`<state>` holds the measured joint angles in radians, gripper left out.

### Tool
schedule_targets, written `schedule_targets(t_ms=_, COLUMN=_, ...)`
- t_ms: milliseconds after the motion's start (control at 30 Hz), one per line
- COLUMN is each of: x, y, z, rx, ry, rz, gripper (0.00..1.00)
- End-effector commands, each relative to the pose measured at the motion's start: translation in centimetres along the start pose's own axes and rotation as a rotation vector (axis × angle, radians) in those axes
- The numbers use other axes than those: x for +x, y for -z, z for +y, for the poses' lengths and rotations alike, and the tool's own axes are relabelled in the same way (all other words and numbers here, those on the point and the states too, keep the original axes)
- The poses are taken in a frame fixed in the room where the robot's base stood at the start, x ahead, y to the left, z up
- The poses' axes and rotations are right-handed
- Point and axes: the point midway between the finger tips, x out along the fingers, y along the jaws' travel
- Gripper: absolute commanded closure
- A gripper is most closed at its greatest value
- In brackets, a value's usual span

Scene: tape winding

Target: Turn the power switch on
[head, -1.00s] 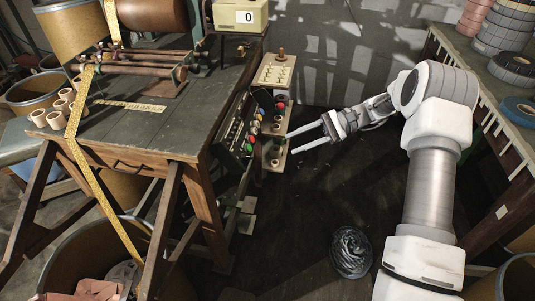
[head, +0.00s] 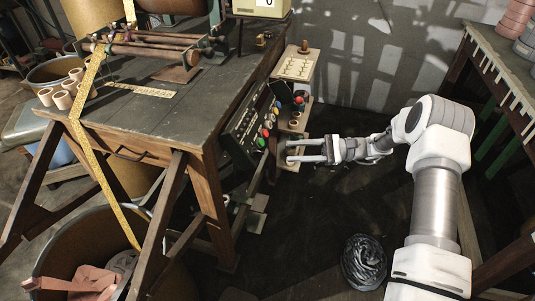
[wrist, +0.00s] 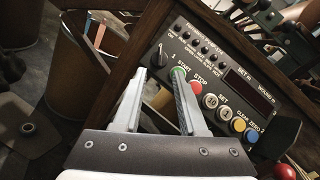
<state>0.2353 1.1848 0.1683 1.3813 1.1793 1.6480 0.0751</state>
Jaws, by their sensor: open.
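The control panel (head: 247,122) is on the right side of the wooden table in the head view. In the wrist view the dark panel (wrist: 215,75) carries a black rotary knob (wrist: 158,57) at its left end, apparently the power switch, with a "1" mark to its right. My gripper (head: 290,150) is open with its fingers pointing at the panel. In the wrist view its fingertips (wrist: 157,75) are on either side of and just below the knob, with nothing between them. I cannot tell whether they touch the panel.
Beside the knob are a green START button (wrist: 179,71), a red STOP button (wrist: 194,89) and several other buttons. A post with coloured knobs (head: 296,80) stands right of the table. A dark coil (head: 364,262) lies on the floor. A tape-laden side table (head: 510,70) is at right.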

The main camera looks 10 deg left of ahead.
Motion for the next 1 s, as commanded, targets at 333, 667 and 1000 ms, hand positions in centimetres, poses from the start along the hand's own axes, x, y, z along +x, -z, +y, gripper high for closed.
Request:
schedule_targets(t_ms=333, x=6.7, y=0.1, z=0.1, rx=-0.001, ry=-0.002, rz=-0.001, gripper=0.59)
schedule_targets(t_ms=667, x=8.4, y=0.0, z=0.0, rx=0.000, ry=0.000, rz=0.000, gripper=0.59)
schedule_targets(t_ms=1000, x=8.4, y=0.0, z=0.0, rx=0.000, ry=0.000, rz=0.000, gripper=0.89)
